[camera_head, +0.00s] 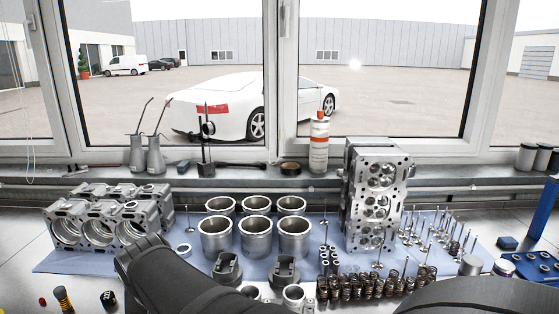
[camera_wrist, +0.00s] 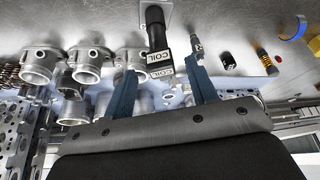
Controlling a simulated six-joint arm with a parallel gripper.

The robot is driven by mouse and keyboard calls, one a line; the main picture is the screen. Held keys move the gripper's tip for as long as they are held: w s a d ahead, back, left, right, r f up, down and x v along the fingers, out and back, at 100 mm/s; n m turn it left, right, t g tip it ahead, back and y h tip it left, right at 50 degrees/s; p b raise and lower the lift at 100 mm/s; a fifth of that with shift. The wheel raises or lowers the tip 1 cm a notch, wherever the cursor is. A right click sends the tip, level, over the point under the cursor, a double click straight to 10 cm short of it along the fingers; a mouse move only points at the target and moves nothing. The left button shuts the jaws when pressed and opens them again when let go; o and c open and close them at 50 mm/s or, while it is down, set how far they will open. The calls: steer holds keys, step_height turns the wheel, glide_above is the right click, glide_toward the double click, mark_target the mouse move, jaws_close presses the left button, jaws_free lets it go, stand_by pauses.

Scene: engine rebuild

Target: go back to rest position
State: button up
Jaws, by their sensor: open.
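My gripper (camera_wrist: 162,65) shows in the wrist view with its two blue fingers spread wide apart. A black ignition coil with a white COIL label (camera_wrist: 158,40) shows between and beyond the fingertips, with gaps to both fingers. A second COIL label shows just below it. A small metal spark-plug-like part (camera_wrist: 196,44) is beside the right fingertip. In the head view my dark arm crosses the bottom of the picture, and I cannot make out the fingers there.
A blue mat (camera_head: 75,262) carries engine blocks (camera_head: 110,222), several cylinder liners (camera_head: 256,236), pistons (camera_head: 228,268), an upright cylinder head (camera_head: 376,200), valves and springs (camera_head: 370,288). Oil cans (camera_head: 145,155) and a spray bottle (camera_head: 319,145) stand on the windowsill. A blue rack (camera_head: 530,265) is at right.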

steer(key=x, duration=0.7)
steer(key=shift+s+d, duration=0.1)
steer(key=shift+s, duration=0.05)
steer(key=r, duration=0.9)
steer(key=shift+w+a, duration=0.2)
steer(key=w+a+r, duration=0.3)
steer(key=w+a, duration=0.9)
steer(key=w, duration=0.3)
steer(key=w+a+f+m, duration=0.1)
steer(key=w+a+f, duration=0.4)
steer(key=w+a, duration=0.7)
steer(key=shift+w+a+m+h, duration=0.35)
steer(key=shift+a+m+h, duration=0.05)
steer(key=shift+a, duration=0.2)
